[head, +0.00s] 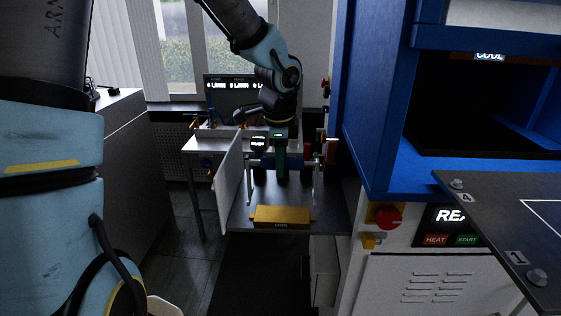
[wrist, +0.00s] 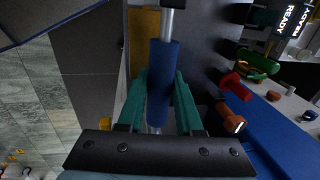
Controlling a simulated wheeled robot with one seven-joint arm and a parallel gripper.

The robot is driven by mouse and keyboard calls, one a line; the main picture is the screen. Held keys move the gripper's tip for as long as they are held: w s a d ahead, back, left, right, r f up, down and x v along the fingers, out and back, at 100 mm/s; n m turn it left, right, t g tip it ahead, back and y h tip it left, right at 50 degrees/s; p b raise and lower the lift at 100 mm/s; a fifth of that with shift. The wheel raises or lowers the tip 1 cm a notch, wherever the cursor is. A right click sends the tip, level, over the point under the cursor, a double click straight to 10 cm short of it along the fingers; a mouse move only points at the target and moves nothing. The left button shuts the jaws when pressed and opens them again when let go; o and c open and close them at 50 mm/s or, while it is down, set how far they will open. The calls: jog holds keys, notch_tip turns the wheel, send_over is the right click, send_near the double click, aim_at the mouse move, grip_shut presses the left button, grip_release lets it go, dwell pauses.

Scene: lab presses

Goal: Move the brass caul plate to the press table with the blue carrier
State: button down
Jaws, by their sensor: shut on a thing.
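My gripper (head: 281,158) is shut on the blue grip of the carrier handle (wrist: 158,85); its green fingers lie on both sides of the grip in the wrist view. The handle bar runs crosswise between two metal posts that stand over a flat grey plate (head: 285,190). A brass block (head: 282,214) marked COOL lies at the plate's near edge, and brass also shows in the wrist view (wrist: 143,45). I cannot tell whether the plate rests on something or hangs. The dark press table (head: 500,235), with a white outline and numbered corners, is at the right.
The blue press frame (head: 372,110) stands right of the plate, with a red button (head: 387,217) below it. A white bench (head: 200,145) with small fittings is behind. A grey cabinet (head: 128,170) stands left. Open floor (head: 185,245) shows between it and the plate.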

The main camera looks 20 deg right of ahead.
jog(key=shift+f+b, duration=1.85)
jog(key=shift+f, duration=0.8)
jog(key=shift+f, duration=0.7)
dwell(0.4)
jog(key=shift+r, duration=0.2)
jog(key=shift+r+p, duration=2.2)
jog(key=shift+r, duration=0.2)
